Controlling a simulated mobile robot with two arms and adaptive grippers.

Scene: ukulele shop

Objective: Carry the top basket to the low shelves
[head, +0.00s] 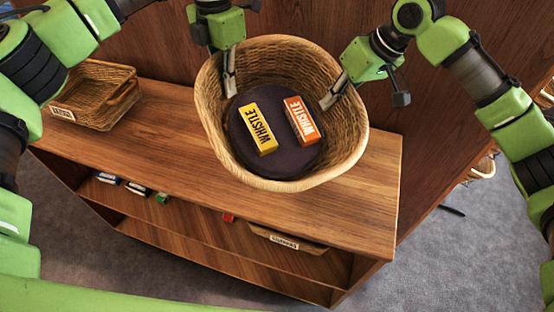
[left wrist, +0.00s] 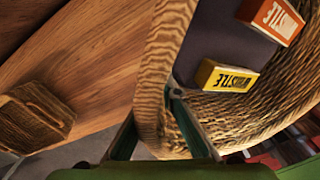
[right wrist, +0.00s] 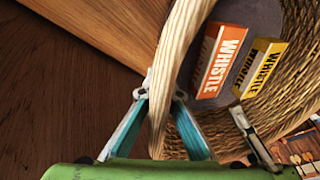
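A large round wicker basket (head: 285,183) is at the middle of the head view, over the wooden top of a shelf unit. Inside, on its dark bottom, lie a yellow WHISTLE box (head: 258,129) and an orange WHISTLE box (head: 301,121). My left gripper (head: 229,84) is shut on the rim at the far left, one finger inside and one outside. My right gripper (head: 334,97) is shut on the rim at the right in the same way; the rim passes between its fingers in the right wrist view (right wrist: 165,110). I cannot tell whether the basket's underside touches the top.
A smaller labelled wicker basket (head: 97,93) stands on the left of the shelf top (head: 150,140). Low shelves (head: 190,225) below hold several small items and a labelled basket (head: 285,241) at the right. A wooden panel rises behind. Grey floor (head: 440,270) is open at front right.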

